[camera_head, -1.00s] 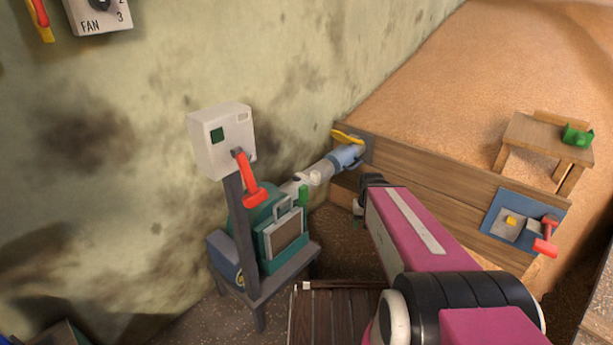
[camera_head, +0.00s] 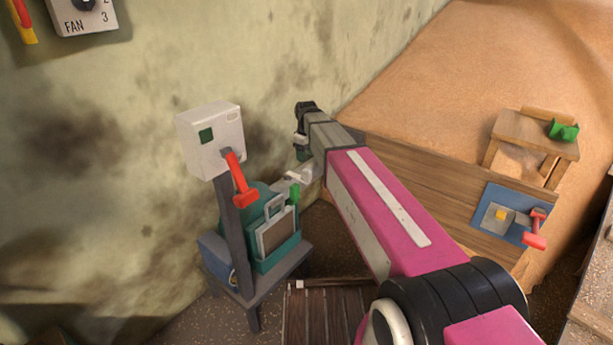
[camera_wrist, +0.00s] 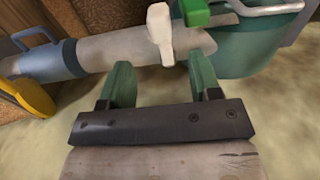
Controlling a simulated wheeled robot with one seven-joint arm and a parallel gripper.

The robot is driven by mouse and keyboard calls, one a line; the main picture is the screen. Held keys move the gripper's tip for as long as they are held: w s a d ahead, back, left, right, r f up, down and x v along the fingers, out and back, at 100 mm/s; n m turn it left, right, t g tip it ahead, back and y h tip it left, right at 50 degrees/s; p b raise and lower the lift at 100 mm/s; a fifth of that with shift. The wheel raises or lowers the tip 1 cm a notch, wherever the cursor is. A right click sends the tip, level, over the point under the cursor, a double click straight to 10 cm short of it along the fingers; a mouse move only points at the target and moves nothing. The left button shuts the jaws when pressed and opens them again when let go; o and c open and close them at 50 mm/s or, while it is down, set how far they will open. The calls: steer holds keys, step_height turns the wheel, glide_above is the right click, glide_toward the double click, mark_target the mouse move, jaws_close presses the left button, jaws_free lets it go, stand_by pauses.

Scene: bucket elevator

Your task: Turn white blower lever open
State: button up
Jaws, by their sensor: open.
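The white blower lever (camera_wrist: 160,36) sticks out from the pale pipe (camera_wrist: 115,55) in the wrist view, just beyond my fingertips and roughly in line with the gap between them. In the head view a small part of the white lever (camera_head: 303,175) shows below my gripper. My gripper (camera_wrist: 161,78) is open and empty, its two green fingers on either side of the gap. In the head view my gripper (camera_head: 303,140) is above the pipe, near the wall. No contact with the lever is visible.
A green lever (camera_wrist: 196,12) sits close beside the white one, next to the teal blower (camera_wrist: 245,45). A yellow handle (camera_wrist: 28,96) and a blue collar (camera_wrist: 50,55) are at the pipe's other end. A post-mounted box (camera_head: 212,140) with a red lever (camera_head: 240,180) stands left.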

mark_target(307, 170)
step_height(307, 170, down, 10)
steer(key=shift+f, duration=0.1)
stand_by(0.4)
jaws_close()
steer(key=shift+d, duration=0.1)
